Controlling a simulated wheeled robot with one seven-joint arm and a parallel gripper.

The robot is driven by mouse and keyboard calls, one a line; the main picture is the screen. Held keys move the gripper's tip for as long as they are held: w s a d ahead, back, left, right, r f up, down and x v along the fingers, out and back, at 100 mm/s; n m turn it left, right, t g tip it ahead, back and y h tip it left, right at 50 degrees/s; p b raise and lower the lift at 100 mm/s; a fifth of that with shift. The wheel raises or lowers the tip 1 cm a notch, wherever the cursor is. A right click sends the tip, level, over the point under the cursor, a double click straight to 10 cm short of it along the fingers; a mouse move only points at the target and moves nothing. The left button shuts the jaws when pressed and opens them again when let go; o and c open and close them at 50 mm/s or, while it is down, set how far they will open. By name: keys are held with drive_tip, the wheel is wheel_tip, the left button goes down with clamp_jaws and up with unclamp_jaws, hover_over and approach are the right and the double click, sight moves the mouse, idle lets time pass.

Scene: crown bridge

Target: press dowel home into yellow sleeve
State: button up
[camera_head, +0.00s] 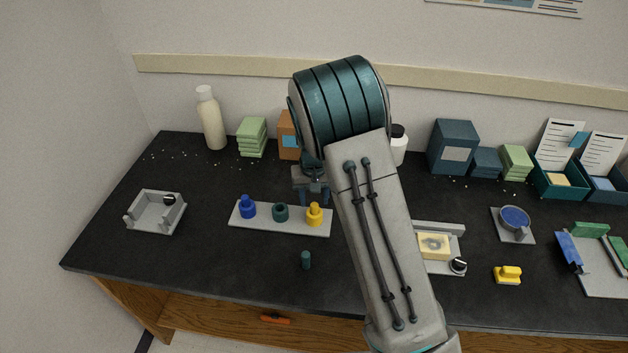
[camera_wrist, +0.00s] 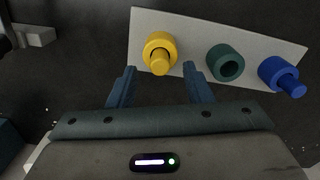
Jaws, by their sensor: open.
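A yellow sleeve (camera_head: 313,220) stands at the right end of a pale plate (camera_head: 268,228) on the black bench. A yellow dowel (camera_head: 315,208) sits in it, with its top standing proud of the rim. In the wrist view the dowel (camera_wrist: 160,62) projects from the sleeve (camera_wrist: 151,40). My gripper (camera_head: 315,201) is behind and above the yellow sleeve, jaws open and empty. In the wrist view its two fingertips (camera_wrist: 158,69) lie either side of the dowel, apart from it; their height gap is hard to tell.
A teal sleeve (camera_head: 280,213) with an open bore and a blue sleeve (camera_head: 248,211) holding a blue dowel share the plate. A loose teal dowel (camera_head: 306,260) stands near the front edge. A grey tray (camera_head: 153,222) is at left. Bench between tray and plate is clear.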

sight(314, 205)
drive_tip(key=shift+f, duration=1.75)
clamp_jaws()
drive_tip(key=shift+s+f, duration=0.1)
unclamp_jaws()
